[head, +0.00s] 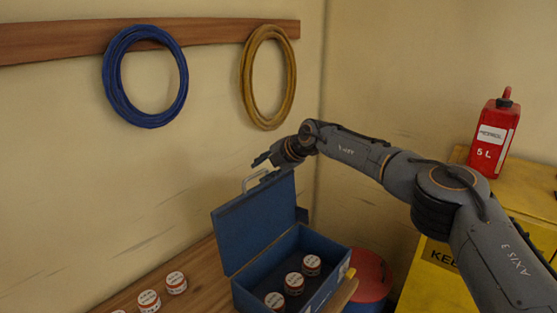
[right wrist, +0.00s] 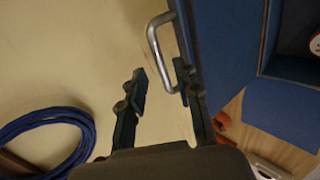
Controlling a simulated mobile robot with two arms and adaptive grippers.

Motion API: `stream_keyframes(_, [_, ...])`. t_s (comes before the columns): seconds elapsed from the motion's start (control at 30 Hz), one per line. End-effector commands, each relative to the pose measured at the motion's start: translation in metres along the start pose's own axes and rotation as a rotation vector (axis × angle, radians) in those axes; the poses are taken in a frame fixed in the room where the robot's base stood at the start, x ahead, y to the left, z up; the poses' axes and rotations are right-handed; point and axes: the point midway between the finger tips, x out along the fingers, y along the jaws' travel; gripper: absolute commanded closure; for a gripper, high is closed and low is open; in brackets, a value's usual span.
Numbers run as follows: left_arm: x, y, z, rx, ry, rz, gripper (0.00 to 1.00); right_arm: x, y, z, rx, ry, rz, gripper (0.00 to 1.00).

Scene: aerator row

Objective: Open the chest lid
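The blue chest (head: 320,243) stands on the wooden bench in the head view. Its lid (head: 252,222) is raised, standing up along the left side, and the inside of the chest is visible. A grey metal handle (head: 254,179) is on the lid's upper edge. My right gripper (head: 263,160) is just above the handle. In the right wrist view the right gripper (right wrist: 162,85) has its fingers spread. The handle (right wrist: 153,45) appears beside the right-hand finger and overlaps it; contact cannot be told. The lid (right wrist: 222,40) lies to the right there. My left gripper is not in view.
Several small white jars stand in the chest and on the bench (head: 205,270). A red-lidded drum (head: 372,268) stands right of the chest. A red can (head: 493,137) stands on a yellow cabinet (head: 530,188). Blue (head: 108,88) and yellow (head: 244,78) hose coils hang on the wall.

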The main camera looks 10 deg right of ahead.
Motion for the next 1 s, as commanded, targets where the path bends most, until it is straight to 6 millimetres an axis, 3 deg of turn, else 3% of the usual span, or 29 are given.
stream_keyframes(0.3, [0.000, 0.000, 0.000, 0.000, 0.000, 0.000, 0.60, -0.052, 0.000, 0.000, -0.002, -0.001, 0.002, 0.68])
stream_keyframes(0.5, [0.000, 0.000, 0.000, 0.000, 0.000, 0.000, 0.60, -0.072, 0.001, -0.001, -0.001, 0.000, 0.002, 0.68])
stream_keyframes(0.87, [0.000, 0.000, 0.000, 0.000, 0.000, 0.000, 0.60, -0.075, 0.001, -0.001, -0.001, 0.001, 0.001, 0.68])
stream_keyframes(1.0, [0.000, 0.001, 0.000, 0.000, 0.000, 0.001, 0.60, -0.061, -0.003, -0.019, -0.004, 0.042, 0.020, 0.68])
